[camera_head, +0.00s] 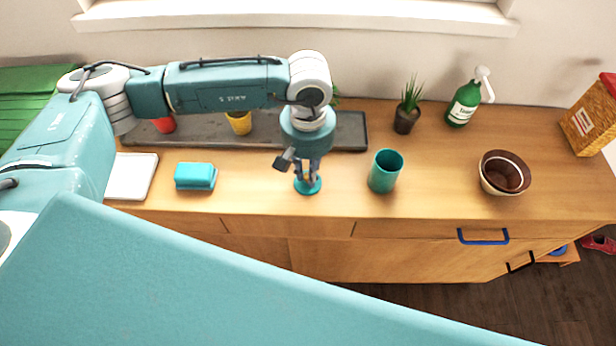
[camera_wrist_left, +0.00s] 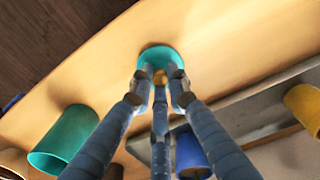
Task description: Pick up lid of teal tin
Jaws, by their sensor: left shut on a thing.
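The lid of the teal tin (camera_head: 309,187) is a round teal disc with a small yellowish knob, near the counter's front edge. It also shows in the left wrist view (camera_wrist_left: 160,54). My left gripper (camera_head: 307,173) points down over it, its fingers shut on the knob; the fingertips also show in the left wrist view (camera_wrist_left: 160,77). I cannot tell whether the lid touches the counter. The teal tin (camera_head: 385,172) stands upright and open to the right of the lid, apart from it; it also shows in the left wrist view (camera_wrist_left: 62,140). My right gripper is not in view.
A teal box-like dish (camera_head: 195,177) lies to the left. A dark tray (camera_head: 347,131) with colored cups runs behind my gripper. A potted plant (camera_head: 407,113), a green pump bottle (camera_head: 465,103) and stacked bowls (camera_head: 503,175) stand to the right. Counter between tin and bowls is clear.

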